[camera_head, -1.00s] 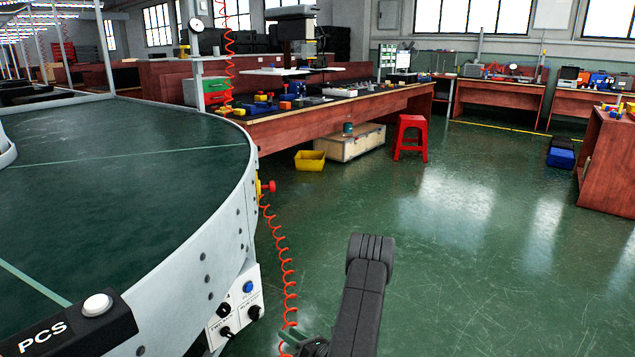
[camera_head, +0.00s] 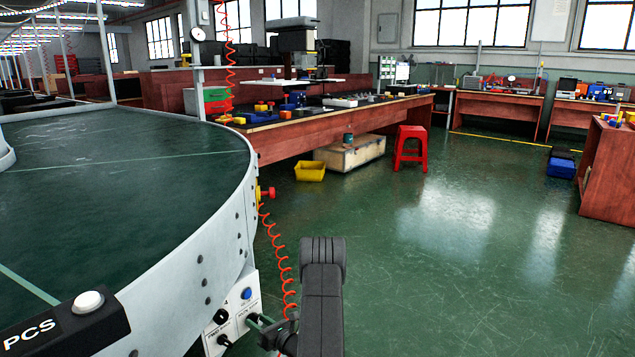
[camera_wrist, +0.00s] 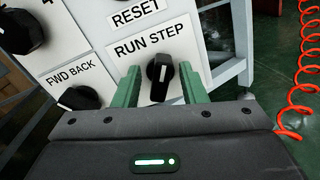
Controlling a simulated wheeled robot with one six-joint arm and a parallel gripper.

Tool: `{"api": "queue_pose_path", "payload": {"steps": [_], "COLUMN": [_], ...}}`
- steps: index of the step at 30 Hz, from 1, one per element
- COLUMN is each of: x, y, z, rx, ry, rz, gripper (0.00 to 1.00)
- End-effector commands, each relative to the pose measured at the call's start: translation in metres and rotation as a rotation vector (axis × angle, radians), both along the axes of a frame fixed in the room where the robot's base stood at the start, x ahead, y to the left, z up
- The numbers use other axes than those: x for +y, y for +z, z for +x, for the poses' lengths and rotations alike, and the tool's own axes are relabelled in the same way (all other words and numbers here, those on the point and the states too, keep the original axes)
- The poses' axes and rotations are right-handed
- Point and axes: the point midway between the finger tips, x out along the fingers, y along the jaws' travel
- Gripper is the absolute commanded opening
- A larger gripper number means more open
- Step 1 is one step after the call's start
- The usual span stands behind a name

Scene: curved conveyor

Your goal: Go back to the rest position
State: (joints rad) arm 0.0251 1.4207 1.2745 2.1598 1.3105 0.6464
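My gripper (camera_wrist: 159,82) has its two green fingers apart, one on each side of a black knob (camera_wrist: 160,72) labelled RUN STEP. Gaps show between the knob and both fingers, and I cannot tell how deep the knob sits between them. In the head view, my gripper (camera_head: 262,328) is at the lower right edge of the white control panel (camera_head: 240,306) on the conveyor's side. It is partly hidden by my dark arm link.
The curved conveyor (camera_head: 120,160) fills the left side. A coiled red cable (camera_head: 279,250) hangs close beside my arm. A long workbench (camera_head: 330,132), a yellow bin (camera_head: 310,171) and a red stool (camera_head: 410,148) stand farther back.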

Motion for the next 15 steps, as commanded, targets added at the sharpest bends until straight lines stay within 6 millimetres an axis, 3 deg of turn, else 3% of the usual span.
{"api": "queue_pose_path", "payload": {"steps": [15], "x": [0.0016], "y": [0.0009], "z": [-0.0024], "rx": [-0.305], "ry": [0.001], "rz": [-0.238], "gripper": [0.38]}}
